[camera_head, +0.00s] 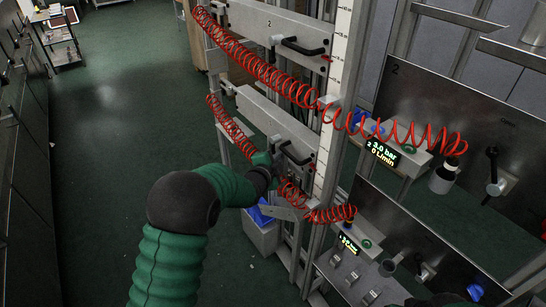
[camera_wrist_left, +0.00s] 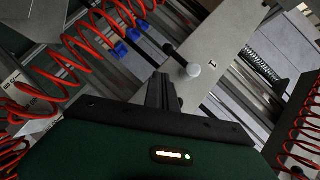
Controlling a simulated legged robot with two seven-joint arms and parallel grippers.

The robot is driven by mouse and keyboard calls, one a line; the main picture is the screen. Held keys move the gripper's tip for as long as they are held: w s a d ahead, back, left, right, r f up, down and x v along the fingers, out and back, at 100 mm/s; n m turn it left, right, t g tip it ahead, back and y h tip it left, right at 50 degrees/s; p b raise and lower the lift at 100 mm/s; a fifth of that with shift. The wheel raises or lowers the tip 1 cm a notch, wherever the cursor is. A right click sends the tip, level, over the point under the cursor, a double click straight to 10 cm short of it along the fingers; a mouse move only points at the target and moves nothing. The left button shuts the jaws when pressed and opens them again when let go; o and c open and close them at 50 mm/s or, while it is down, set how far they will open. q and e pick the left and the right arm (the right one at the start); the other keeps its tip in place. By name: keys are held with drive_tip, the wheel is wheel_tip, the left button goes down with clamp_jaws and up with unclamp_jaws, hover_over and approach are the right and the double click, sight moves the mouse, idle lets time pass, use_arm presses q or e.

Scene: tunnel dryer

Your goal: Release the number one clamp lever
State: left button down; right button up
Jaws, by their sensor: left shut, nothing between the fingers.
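The number one plate (camera_wrist_left: 225,75) is a pale metal plate marked 1, with a round light knob (camera_wrist_left: 193,70) on a dark stem. In the head view this lower plate (camera_head: 265,108) is partly covered by my left gripper (camera_head: 279,158). A black clamp lever (camera_head: 296,153) shows beside the gripper at the plate's right end; I cannot tell whether they touch. In the left wrist view my left fingers (camera_wrist_left: 163,92) are shut and empty, just below and left of the knob. My right gripper is not clearly seen.
Above is the plate marked 2 (camera_head: 245,22) with its own black lever (camera_head: 303,47). Red coiled hoses (camera_head: 250,62) hang close around the arm. Panels with displays (camera_head: 383,152) stand right. Green floor (camera_head: 105,150) is open at left.

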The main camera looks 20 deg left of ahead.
use_arm(q)
drive_tip(key=shift+w+a+f, duration=0.45)
drive_tip(key=shift+w+a, duration=0.05)
drive_tip(key=shift+a, duration=0.1)
drive_tip(key=shift+w+a+f, duration=0.4)
drive_tip(key=shift+w+a, duration=0.1)
drive_tip(key=shift+a, duration=0.1)
